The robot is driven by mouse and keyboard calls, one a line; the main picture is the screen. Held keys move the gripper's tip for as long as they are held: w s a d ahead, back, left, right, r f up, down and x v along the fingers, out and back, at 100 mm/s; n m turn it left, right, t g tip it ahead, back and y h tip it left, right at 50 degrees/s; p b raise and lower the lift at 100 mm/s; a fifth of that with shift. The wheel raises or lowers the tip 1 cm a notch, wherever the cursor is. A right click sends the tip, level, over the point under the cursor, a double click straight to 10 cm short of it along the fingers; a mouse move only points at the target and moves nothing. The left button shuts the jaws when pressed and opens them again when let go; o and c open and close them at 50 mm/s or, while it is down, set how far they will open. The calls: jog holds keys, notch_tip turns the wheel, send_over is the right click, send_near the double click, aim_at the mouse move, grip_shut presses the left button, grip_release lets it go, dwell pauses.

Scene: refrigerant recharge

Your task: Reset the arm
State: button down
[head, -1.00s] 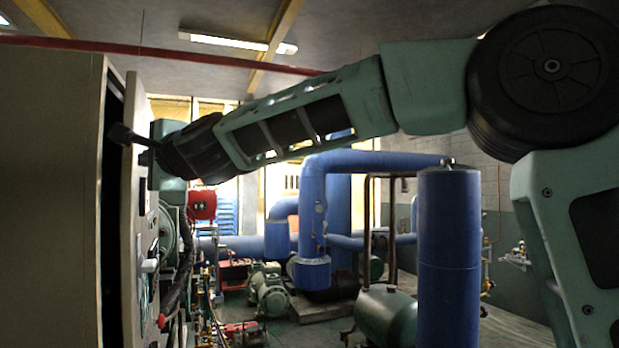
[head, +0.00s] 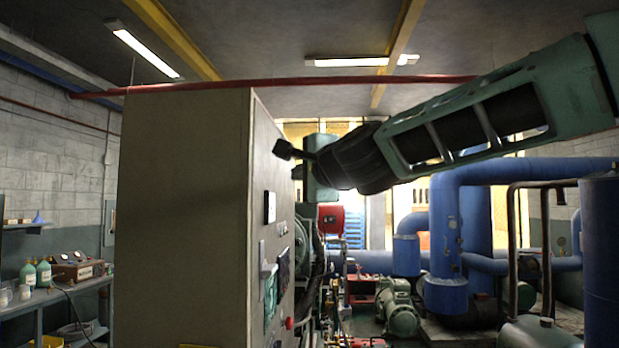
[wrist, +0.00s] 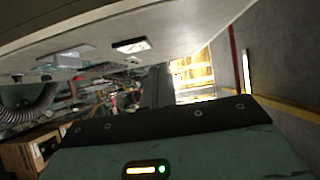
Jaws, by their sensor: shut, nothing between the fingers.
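My arm reaches in from the right in the head view. Its end, my gripper (head: 320,165), is a pale green block with a dark part sticking out to the left. It is raised near the upper front of a tall beige cabinet (head: 185,200) and looks empty. I cannot tell the exact gap between them. In the wrist view my gripper (wrist: 170,128) shows as a green housing with a black edge and a small lit green indicator. The cabinet's front panel (wrist: 150,35) runs close along the top of that view. The fingertips are not clearly seen.
Blue pipes (head: 445,240) and a green pump (head: 398,308) stand behind, to the right. A red reel (head: 330,219) hangs beyond the cabinet front. A workbench (head: 60,297) with bottles is at the left. A red overhead pipe (head: 350,81) crosses above the arm.

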jog(key=s+a, duration=0.2)
jog(key=s, duration=0.4)
jog(key=s+a+f+n+g+b, duration=0.1)
jog(key=s+f+n+g+b, duration=0.35)
jog(key=f, duration=1.05)
jog(key=s+a+f+n+g+b, duration=0.2)
jog(key=s+f+n+g, duration=0.5)
jog(key=f, duration=0.8)
jog(key=s+d+f+n+g+h+b, duration=0.2)
jog(key=s+d+f+n, duration=0.3)
jog(key=s+d+f, duration=0.3)
jog(key=s+d+f+n+g+h+b, duration=0.2)
jog(key=s+d+f, duration=0.6)
jog(key=s+f, duration=0.4)
notch_tip(320, 180, down, 3)
jog(key=n+g+h, duration=0.1)
jog(key=n+h, duration=0.1)
jog(key=shift+s+d+n, duration=0.15)
jog(key=shift+d+n, duration=0.2)
jog(key=shift+d, duration=0.05)
jog(key=c, duration=2.1)
grip_release()
jog(key=shift+r, duration=0.1)
jog(key=shift+c, duration=0.2)
